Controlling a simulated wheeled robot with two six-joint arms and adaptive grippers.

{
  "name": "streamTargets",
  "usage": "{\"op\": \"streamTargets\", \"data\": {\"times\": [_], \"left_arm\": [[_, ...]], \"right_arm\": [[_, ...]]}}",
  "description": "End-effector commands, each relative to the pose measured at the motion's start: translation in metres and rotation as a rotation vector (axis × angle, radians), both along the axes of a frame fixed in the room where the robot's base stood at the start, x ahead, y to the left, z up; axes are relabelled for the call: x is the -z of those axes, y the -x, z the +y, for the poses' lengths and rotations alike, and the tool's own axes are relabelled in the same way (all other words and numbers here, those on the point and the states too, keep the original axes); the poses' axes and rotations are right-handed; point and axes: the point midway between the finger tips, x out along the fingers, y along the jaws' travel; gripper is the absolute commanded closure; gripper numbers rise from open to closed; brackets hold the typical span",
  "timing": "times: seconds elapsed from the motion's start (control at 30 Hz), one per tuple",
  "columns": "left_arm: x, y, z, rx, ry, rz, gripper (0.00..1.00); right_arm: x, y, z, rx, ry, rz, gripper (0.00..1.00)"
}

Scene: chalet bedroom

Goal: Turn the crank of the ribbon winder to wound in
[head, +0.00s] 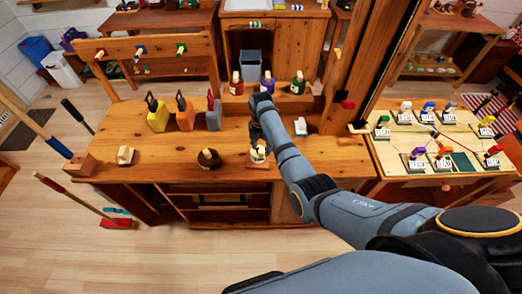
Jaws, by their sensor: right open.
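My right gripper (257,143) reaches down over a small device with a pale top and wooden base (257,164) at the front edge of the wooden bench (110,130). This is perhaps the ribbon winder; its crank is too small and too covered by the gripper to make out. The gripper is open, its fingers at or just above the device's top; I cannot tell whether they touch. My left gripper is not in view.
A round dark knob (208,158) and a small pale-handled block (126,156) stand to the left on the bench. A board with several coloured pieces (390,160) lies right. A wooden post (345,70) rises behind my arm.

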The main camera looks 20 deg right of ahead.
Motion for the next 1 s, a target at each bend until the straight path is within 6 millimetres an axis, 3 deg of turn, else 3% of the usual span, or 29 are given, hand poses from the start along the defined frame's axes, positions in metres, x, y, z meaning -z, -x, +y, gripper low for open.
{"op": "streamTargets", "data": {"times": [0.2, 0.53, 0.87, 1.0], "left_arm": [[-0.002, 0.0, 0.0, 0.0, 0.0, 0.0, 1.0], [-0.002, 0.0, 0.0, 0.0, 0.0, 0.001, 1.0], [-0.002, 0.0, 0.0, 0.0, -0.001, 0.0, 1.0], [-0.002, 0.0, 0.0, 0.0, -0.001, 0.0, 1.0]], "right_arm": [[0.029, 0.0, 0.0, 0.0, 0.001, 0.001, 0.53], [0.034, 0.0, 0.0, 0.001, 0.0, -0.001, 0.53], [0.034, 0.0, 0.0, 0.001, 0.0, -0.001, 0.98], [0.034, 0.0, 0.0, 0.001, 0.0, 0.0, 1.0]]}}
